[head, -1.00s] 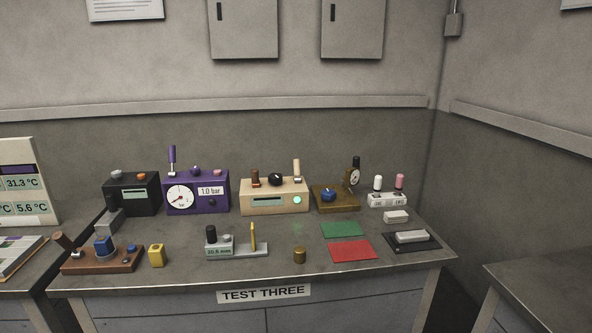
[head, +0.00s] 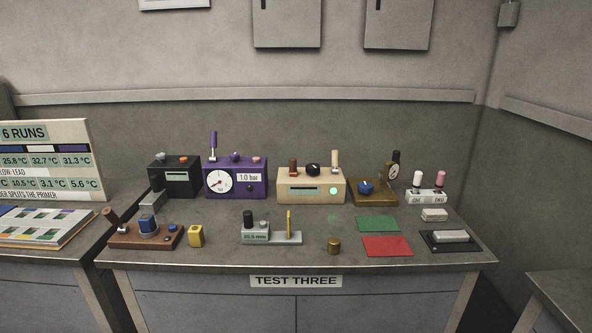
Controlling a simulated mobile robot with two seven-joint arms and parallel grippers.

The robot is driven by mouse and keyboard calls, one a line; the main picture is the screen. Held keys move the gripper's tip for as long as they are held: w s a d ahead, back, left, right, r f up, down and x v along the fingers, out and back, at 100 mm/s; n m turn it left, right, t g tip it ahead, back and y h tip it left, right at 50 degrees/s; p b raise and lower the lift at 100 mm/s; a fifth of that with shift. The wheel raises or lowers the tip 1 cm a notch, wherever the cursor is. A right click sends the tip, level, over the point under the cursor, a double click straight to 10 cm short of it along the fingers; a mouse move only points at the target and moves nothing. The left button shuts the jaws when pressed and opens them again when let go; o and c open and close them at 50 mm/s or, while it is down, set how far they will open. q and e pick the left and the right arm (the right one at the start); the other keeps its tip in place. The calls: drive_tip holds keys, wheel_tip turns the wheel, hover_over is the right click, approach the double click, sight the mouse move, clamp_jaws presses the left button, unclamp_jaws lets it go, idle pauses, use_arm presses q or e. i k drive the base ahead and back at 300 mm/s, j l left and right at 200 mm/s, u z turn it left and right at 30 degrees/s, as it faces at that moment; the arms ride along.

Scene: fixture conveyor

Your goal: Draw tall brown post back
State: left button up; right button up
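A beige box (head: 311,187) stands at the back middle of the table in the head view. A brown post (head: 293,167) rises near its left end and looks about upright. A taller cream post (head: 334,161) stands at its right end, with a black knob (head: 313,170) between them. Another brown post (head: 111,216), short and tilted to the left, sits on a brown base (head: 130,243) at the front left. Neither of my grippers is in view.
A purple gauge box (head: 237,191) and a black box (head: 178,184) stand left of the beige box; a bronze device (head: 370,198) stands right. In front are a grey gauge (head: 275,240), a small brass cylinder (head: 334,246) and green (head: 378,224) and red (head: 388,246) mats.

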sight(292, 162)
drive_tip(key=i+l+z, duration=0.5)
drive_tip(key=z, duration=0.2)
drive_tip(key=i+l+z, duration=0.2)
drive_tip(key=z, duration=0.15)
drive_tip(key=i+j, duration=0.05)
drive_tip(key=i, duration=0.05)
